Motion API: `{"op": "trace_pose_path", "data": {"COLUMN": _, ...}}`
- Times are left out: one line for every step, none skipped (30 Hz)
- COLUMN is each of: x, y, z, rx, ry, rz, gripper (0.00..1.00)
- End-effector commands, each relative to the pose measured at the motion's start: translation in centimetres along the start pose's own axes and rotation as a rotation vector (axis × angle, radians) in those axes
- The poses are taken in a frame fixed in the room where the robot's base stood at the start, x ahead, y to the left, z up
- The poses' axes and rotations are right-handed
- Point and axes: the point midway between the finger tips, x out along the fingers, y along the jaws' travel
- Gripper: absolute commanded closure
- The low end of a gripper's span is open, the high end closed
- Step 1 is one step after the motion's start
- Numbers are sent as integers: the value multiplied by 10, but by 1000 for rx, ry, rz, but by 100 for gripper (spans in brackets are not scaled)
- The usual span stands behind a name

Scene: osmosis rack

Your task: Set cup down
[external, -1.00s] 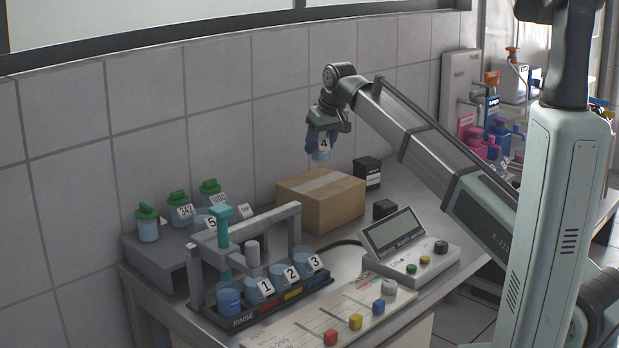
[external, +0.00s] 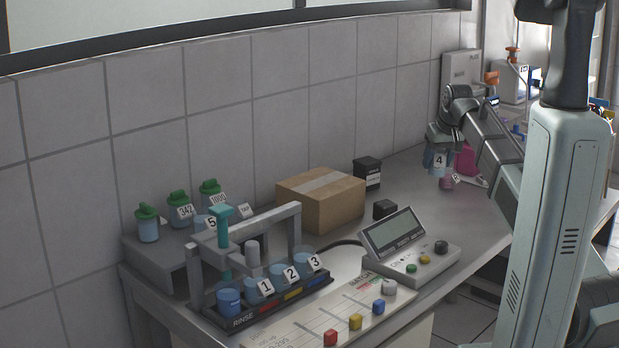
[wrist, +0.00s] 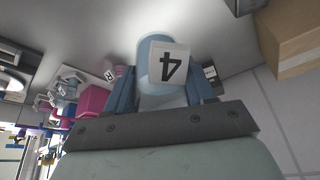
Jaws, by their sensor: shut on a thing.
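A light blue cup with a white label marked 4 (external: 440,161) is held in my gripper (external: 438,150). It also shows in the wrist view (wrist: 162,62), with a blue finger on each side. My gripper is shut on it. In the external view the cup is upright over the far right part of the table (external: 405,178). I cannot tell how high its bottom is above the surface. A pink labelled container (external: 448,182) appears just below and beside the cup in that view.
A pink block-like container (external: 466,160) stands close to the right of my gripper. A cardboard box (external: 320,200) and a small black box (external: 367,172) stand to the left. A rack with cups 1, 2 and 3 (external: 262,305) is at front left.

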Motion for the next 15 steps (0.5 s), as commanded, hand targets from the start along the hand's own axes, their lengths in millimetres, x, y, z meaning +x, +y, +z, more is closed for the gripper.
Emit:
{"op": "trace_pose_path", "data": {"x": -1, "y": -3, "z": 15, "rx": -9, "ry": 0, "rz": -5, "gripper": 78}}
{"op": "trace_pose_path", "data": {"x": -1, "y": -4, "z": 20, "rx": -15, "ry": 0, "rz": -7, "gripper": 78}}
{"op": "trace_pose_path", "data": {"x": -2, "y": -4, "z": 26, "rx": -24, "ry": 1, "rz": -10, "gripper": 78}}
{"op": "trace_pose_path", "data": {"x": -2, "y": -5, "z": 30, "rx": -31, "ry": 1, "rz": -12, "gripper": 78}}
{"op": "trace_pose_path", "data": {"x": -2, "y": -6, "z": 34, "rx": -37, "ry": 1, "rz": -14, "gripper": 78}}
{"op": "trace_pose_path", "data": {"x": -2, "y": -7, "z": 37, "rx": -48, "ry": 1, "rz": -17, "gripper": 78}}
{"op": "trace_pose_path", "data": {"x": -2, "y": -7, "z": 38, "rx": -58, "ry": 2, "rz": -19, "gripper": 78}}
{"op": "trace_pose_path", "data": {"x": -3, "y": -8, "z": 40, "rx": -70, "ry": 2, "rz": -22, "gripper": 78}}
{"op": "trace_pose_path", "data": {"x": -2, "y": -8, "z": 37, "rx": -87, "ry": 2, "rz": -24, "gripper": 78}}
{"op": "trace_pose_path", "data": {"x": -2, "y": -8, "z": 37, "rx": -97, "ry": 2, "rz": -25, "gripper": 78}}
{"op": "trace_pose_path", "data": {"x": -1, "y": -8, "z": 37, "rx": -104, "ry": 2, "rz": -25, "gripper": 78}}
{"op": "trace_pose_path", "data": {"x": 0, "y": -8, "z": 38, "rx": -111, "ry": 2, "rz": -25, "gripper": 78}}
{"op": "trace_pose_path", "data": {"x": 1, "y": -8, "z": 38, "rx": -115, "ry": 2, "rz": -25, "gripper": 78}}
{"op": "trace_pose_path", "data": {"x": 3, "y": -8, "z": 39, "rx": -118, "ry": 2, "rz": -25, "gripper": 78}}
{"op": "trace_pose_path", "data": {"x": 6, "y": -8, "z": 40, "rx": -119, "ry": 2, "rz": -25, "gripper": 78}}
